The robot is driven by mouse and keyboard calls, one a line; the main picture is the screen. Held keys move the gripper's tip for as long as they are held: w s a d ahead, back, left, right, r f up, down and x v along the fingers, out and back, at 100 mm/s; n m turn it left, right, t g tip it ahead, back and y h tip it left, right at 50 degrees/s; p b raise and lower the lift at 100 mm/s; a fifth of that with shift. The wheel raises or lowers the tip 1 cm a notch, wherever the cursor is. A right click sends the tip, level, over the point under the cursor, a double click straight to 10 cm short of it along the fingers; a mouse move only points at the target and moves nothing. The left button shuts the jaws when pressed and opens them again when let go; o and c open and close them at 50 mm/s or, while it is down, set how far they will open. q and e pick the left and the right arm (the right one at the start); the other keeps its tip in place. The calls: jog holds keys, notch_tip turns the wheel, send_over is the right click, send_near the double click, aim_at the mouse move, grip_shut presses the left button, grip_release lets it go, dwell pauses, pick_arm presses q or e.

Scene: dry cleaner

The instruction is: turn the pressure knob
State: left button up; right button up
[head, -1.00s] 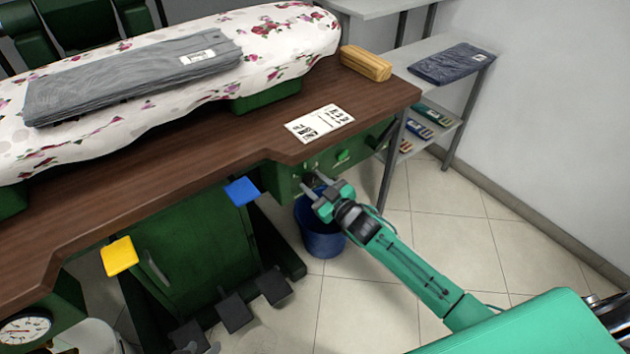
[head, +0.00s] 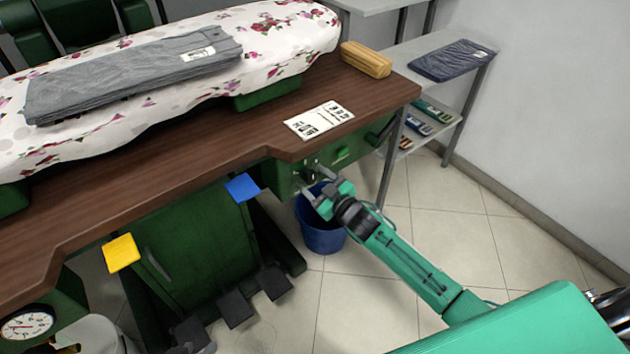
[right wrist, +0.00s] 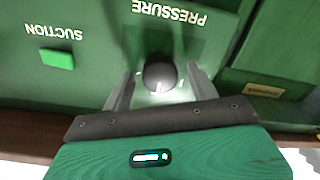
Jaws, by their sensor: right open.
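The pressure knob (right wrist: 160,76) is a round black knob with a pale pointer mark. In the head view the knob (head: 308,176) shows small on the panel below the table edge. My right gripper (right wrist: 160,88) is open, with one finger on each side of the knob; I cannot tell whether they touch it. In the head view the right gripper (head: 313,190) is at the panel front. My left gripper is not in view.
A green SUCTION switch (right wrist: 57,59) is on the same panel. The brown tabletop (head: 240,150) overhangs the panel. A blue bucket (head: 322,238) stands below my right gripper. A metal shelf (head: 455,85) is to the right. The floor at right is clear.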

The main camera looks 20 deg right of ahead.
pick_arm(q)
jog(key=a, duration=0.1)
jog(key=s+a+g+p, duration=0.1)
jog(key=s+a+g+y, duration=0.1)
jog(key=shift+a+r, duration=0.15)
jog(key=shift+r, duration=0.25)
pick_arm(e)
jog(key=v, duration=1.3)
jog(key=shift+s+d, duration=0.2)
jog(key=shift+s, duration=0.15)
